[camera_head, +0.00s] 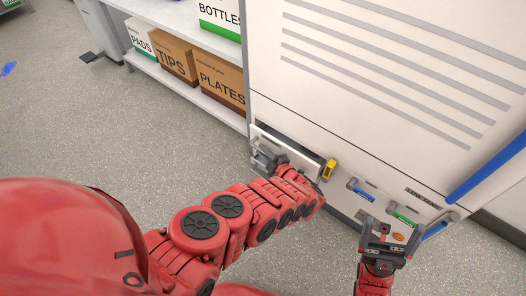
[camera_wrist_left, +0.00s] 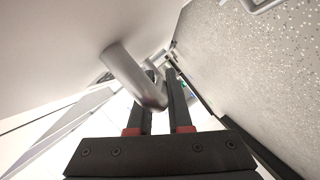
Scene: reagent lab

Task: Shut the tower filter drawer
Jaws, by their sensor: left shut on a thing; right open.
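The white tower (camera_head: 390,75) has a filter drawer (camera_head: 286,139) low on its left side. The drawer stands out from the tower, with a dark gap along its top edge. My left gripper (camera_head: 264,158) is at the drawer's front and is shut on its grey handle; the arm hides part of the front. In the left wrist view the round metal handle (camera_wrist_left: 134,76) runs in between the fingers of the gripper (camera_wrist_left: 170,80). My right gripper (camera_head: 386,226) is open and empty, in front of the tower's lower right part.
A yellow tag (camera_head: 329,169) sits at the drawer's right end. Blue (camera_head: 360,189) and green (camera_head: 405,218) labelled handles and a long blue bar (camera_head: 488,167) are on the right. A shelf (camera_head: 188,85) with boxes stands at left. The grey floor (camera_head: 90,125) at left is mostly clear.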

